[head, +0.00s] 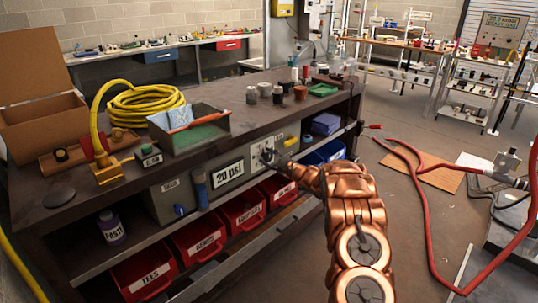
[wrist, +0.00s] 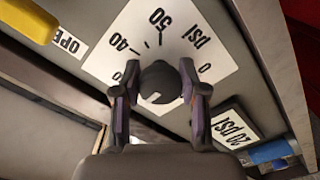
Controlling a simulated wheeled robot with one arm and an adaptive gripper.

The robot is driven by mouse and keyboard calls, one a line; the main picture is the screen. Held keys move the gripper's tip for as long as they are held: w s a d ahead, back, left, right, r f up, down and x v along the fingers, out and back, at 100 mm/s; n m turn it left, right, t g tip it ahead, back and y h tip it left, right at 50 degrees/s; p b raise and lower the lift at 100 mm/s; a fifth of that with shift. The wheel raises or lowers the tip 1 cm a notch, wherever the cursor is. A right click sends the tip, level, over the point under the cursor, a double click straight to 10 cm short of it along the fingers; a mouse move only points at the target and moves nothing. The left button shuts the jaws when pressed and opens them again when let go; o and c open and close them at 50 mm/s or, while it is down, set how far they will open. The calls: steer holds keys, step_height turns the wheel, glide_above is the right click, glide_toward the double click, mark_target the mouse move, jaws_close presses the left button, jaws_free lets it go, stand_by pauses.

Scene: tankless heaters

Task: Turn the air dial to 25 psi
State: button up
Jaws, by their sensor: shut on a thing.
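The air dial (wrist: 160,84) is a dark round knob on a white scale plate (wrist: 185,48) marked with 40, 50, 0 and psi, seen rotated in the wrist view. My gripper (wrist: 159,76) is shut on the dial, with one finger on each side of it. In the head view my gripper (head: 270,157) reaches the front of the grey panel under the bench top and mostly hides the dial. A sign reading 20 psi (head: 228,172) is on the panel left of my gripper; it also shows in the wrist view (wrist: 234,128). The dial's pointer cannot be clearly made out.
A yellow handle (wrist: 28,18) sits by an OPEN label in the wrist view. A blue cylinder (wrist: 268,152) is near the sign. Red labelled bins (head: 243,212) line the shelf below. A yellow hose coil (head: 145,103) lies on the bench (head: 205,145). A red hose (head: 423,205) crosses the floor at right.

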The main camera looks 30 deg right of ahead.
steer(key=shift+m, duration=0.3)
steer(key=o, duration=1.1)
steer(key=shift+o, duration=0.2)
steer(key=v, duration=1.2)
